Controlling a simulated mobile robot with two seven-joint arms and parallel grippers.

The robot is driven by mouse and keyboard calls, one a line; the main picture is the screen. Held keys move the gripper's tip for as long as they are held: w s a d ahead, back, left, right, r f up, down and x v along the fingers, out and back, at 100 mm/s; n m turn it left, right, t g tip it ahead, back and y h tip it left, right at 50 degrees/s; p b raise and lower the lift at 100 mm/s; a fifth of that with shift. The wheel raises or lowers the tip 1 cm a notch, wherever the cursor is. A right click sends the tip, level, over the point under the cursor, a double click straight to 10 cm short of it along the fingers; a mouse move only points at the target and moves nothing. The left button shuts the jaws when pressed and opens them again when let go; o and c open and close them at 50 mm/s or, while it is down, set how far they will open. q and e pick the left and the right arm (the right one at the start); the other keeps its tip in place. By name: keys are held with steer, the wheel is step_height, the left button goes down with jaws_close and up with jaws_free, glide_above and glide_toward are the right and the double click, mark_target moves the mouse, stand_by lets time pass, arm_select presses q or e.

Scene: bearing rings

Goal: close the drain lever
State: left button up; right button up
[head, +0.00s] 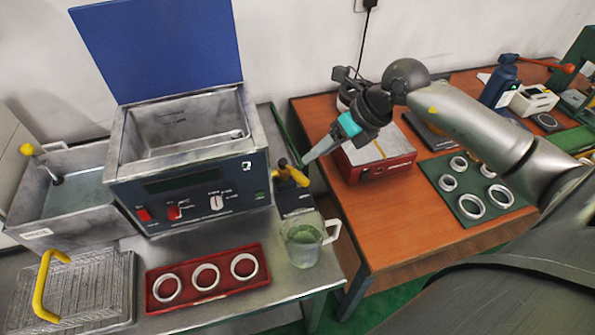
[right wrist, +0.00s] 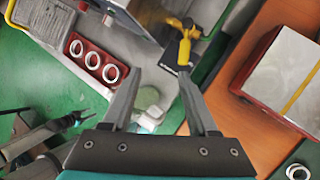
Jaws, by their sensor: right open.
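The drain lever (head: 291,173) is yellow and sits on a dark valve block at the right side of the tank unit (head: 190,187). In the right wrist view the yellow lever (right wrist: 184,47) shows at the top, just beyond the tip of the right-hand finger. My right gripper (head: 308,157) is open and empty, with its fingertips close to the lever's upper right end. It also shows in the right wrist view (right wrist: 157,88), with its two fingers apart. I cannot tell whether a finger touches the lever. My left gripper does not show in the head view.
A glass beaker (head: 301,246) stands in front of the lever. A red tray (head: 222,289) with three rings and a wire basket (head: 85,287) lie on the metal bench. A red box (head: 372,165) and a green mat (head: 463,212) with rings are on the wooden table.

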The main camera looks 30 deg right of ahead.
steer(key=d+h, duration=0.2)
steer(key=d, duration=0.1)
steer(key=b, duration=0.2)
glide_toward(305, 179)
steer(key=shift+g, duration=0.3)
steer(key=x, duration=0.9)
steer(key=shift+w+d+r, duration=0.1)
steer(key=shift+w+r, duration=0.05)
steer(key=shift+w, duration=0.1)
jaws_close()
stand_by(0.5)
